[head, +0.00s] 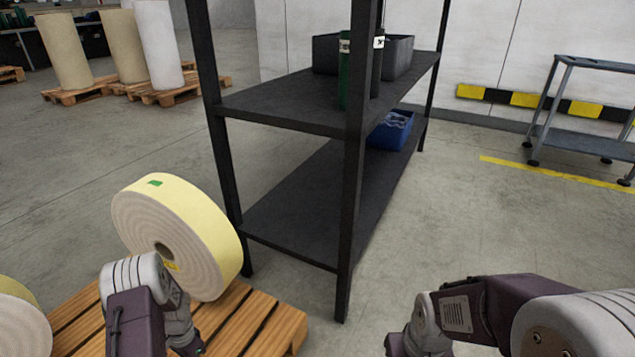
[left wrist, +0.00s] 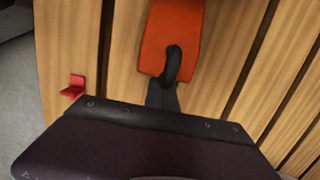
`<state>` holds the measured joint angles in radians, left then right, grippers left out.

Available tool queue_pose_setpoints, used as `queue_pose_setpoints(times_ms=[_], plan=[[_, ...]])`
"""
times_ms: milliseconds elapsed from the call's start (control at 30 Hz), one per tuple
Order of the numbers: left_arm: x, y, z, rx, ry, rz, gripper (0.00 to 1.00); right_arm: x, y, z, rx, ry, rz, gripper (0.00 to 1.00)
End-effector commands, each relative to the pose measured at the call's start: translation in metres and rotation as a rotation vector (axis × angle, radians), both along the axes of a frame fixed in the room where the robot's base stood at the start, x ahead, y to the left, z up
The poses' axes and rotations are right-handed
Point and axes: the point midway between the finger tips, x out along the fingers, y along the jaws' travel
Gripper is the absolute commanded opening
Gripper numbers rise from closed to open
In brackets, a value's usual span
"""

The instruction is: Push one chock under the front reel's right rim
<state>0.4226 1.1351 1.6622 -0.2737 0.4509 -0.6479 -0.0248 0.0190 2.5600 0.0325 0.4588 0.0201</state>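In the left wrist view an orange block (left wrist: 170,35), which looks like a chock, lies on the pallet slats with a dark rounded knob or handle at its near end. My left gripper (left wrist: 164,96) is right at that end; whether it touches or grips the handle is unclear. In the head view my left wrist hides the chock. A cream reel (head: 205,235) with a green mark stands on its rim on the pallet (head: 262,325). Another reel (head: 15,325) is cut off at the lower left. My right arm is at the lower right, its fingertips out of frame.
A small red bracket-like piece (left wrist: 73,88) sits near the pallet edge. A black shelf rack (head: 290,95) stands just beyond the pallet, holding grey bins and a blue bin (head: 390,135). Floor right of the rack is clear, up to a cart (head: 585,140).

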Motion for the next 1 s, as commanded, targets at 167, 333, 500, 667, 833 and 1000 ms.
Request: queue_pose_setpoints(times_ms=[167, 333, 500, 667, 833, 1000], plan=[[-0.005, 0.002, 0.0, -0.001, 0.003, 0.0, 0.0, 0.0, 0.0, 0.003, 0.0, 0.0, 0.0, 0.36], [-0.01, 0.004, 0.0, -0.002, 0.004, 0.002, 0.0, 0.0, 0.0, 0.004, 0.0, 0.0, 0.0, 0.36], [-0.013, 0.006, 0.0, -0.002, 0.004, 0.002, 0.0, 0.0, 0.0, 0.006, 0.0, 0.0, 0.0, 0.36], [-0.017, 0.007, 0.0, -0.002, 0.003, 0.0, 0.0, 0.0, 0.0, 0.008, 0.0, 0.0, 0.0, 0.36], [-0.021, 0.009, 0.0, -0.002, 0.004, 0.002, 0.0, 0.0, 0.0, 0.009, 0.0, 0.0, 0.0, 0.36], [-0.025, 0.012, 0.0, -0.001, 0.004, 0.001, 0.0, 0.0, 0.0, 0.01, 0.0, 0.0, 0.0, 0.36]])
